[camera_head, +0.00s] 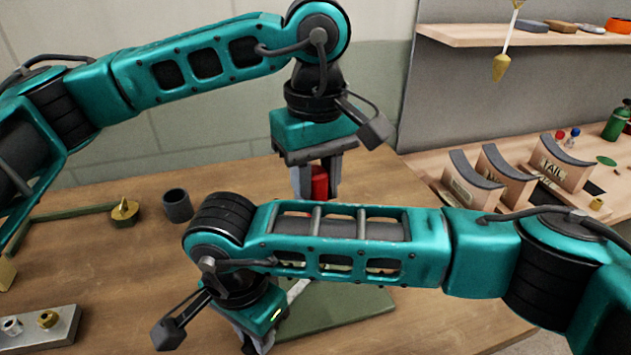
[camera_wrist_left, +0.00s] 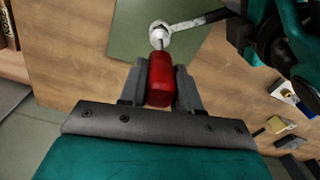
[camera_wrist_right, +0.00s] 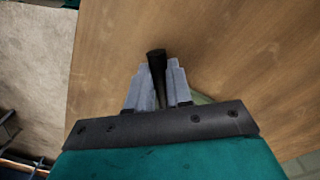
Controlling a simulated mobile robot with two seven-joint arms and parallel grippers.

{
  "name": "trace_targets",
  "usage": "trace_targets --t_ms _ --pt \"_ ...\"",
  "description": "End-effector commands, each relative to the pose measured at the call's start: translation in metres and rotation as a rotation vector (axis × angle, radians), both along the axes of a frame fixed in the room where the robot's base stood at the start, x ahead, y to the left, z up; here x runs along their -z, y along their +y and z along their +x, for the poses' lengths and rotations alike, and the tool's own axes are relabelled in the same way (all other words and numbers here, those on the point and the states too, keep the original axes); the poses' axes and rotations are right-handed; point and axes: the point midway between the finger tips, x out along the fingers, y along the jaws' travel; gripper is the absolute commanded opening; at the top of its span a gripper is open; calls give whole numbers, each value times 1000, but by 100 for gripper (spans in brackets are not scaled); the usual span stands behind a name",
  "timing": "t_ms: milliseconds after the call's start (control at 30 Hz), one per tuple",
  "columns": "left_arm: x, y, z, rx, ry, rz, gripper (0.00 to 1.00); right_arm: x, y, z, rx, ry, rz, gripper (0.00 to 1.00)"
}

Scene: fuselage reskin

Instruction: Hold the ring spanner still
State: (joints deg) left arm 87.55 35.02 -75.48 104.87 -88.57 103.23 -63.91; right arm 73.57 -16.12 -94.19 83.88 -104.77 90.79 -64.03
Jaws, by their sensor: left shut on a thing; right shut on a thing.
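My left gripper (camera_head: 318,180) is shut on the red handle (camera_wrist_left: 160,82) of a tool. The handle also shows in the head view (camera_head: 320,183). Its thin tip points at a pale round fitting (camera_wrist_left: 159,36) at the ring end of the spanner (camera_wrist_left: 196,22); I cannot tell whether the tip is seated. The spanner is pale metal with a dark handle and lies over the green mat (camera_wrist_left: 140,30). My right gripper (camera_wrist_right: 158,88) is shut on the dark handle end (camera_wrist_right: 156,64). In the head view my right arm hides most of the spanner.
On the wooden table, a dark cup (camera_head: 177,207) and a brass piece (camera_head: 124,213) stand at the left. A metal block (camera_head: 45,330) with small fittings is at the front left. Curved cradles (camera_head: 560,165), one marked TAIL, stand on the right bench. A pointed brass weight (camera_head: 500,67) hangs above.

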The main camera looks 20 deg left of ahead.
Motion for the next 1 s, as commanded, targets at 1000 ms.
trace_targets --t_ms 1000 --pt "17 0 0 0 -1 -1 0 0 0 0 0 0 0 0"
